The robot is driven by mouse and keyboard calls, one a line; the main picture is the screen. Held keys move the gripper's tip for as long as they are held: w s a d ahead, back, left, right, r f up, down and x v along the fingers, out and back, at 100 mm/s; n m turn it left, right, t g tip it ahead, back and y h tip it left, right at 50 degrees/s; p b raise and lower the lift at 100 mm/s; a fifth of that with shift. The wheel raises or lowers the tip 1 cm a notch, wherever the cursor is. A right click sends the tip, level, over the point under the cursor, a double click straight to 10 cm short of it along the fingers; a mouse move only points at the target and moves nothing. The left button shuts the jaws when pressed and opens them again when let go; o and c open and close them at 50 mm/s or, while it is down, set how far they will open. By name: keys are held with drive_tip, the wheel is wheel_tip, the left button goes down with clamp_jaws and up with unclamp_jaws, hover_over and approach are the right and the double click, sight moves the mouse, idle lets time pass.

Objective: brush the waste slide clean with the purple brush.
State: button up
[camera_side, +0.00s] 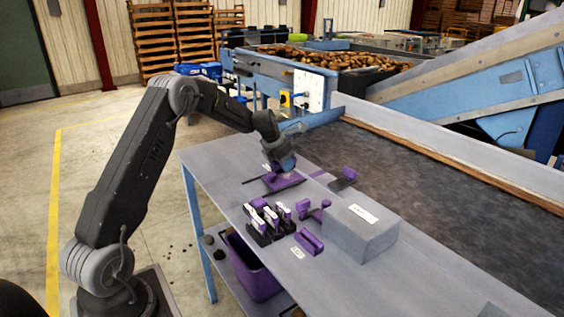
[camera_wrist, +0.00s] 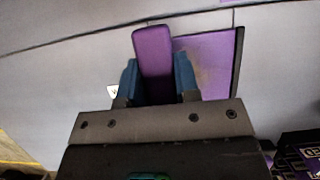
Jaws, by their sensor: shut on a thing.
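My gripper (camera_side: 284,160) is low over the far left part of the grey table. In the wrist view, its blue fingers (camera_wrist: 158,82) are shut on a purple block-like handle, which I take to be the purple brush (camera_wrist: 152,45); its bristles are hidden. Directly beyond it is a flat purple panel (camera_wrist: 208,62) with a brownish smear and a dark edge, perhaps the waste slide. The panel also shows under my gripper in the side view (camera_side: 287,182). I cannot tell whether the brush touches it.
Right of my gripper lies another purple-handled dark tool (camera_side: 345,177). Nearer stand a black rack (camera_side: 262,232) of purple-and-white tools, a purple block (camera_side: 309,242) and a grey box (camera_side: 360,232). A dark belt (camera_side: 400,180) runs behind. A purple bin (camera_side: 253,272) is below the table.

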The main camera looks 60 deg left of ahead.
sight(300, 180)
drive_tip(key=shift+d, duration=3.85)
drive_tip(key=shift+a+f, duration=0.15)
drive_tip(key=shift+a, duration=4.15)
drive_tip(key=shift+s+d, duration=0.1)
drive_tip(key=shift+d, duration=4.3)
drive_tip(key=shift+a, duration=0.1)
drive_tip(key=shift+a, duration=4.3)
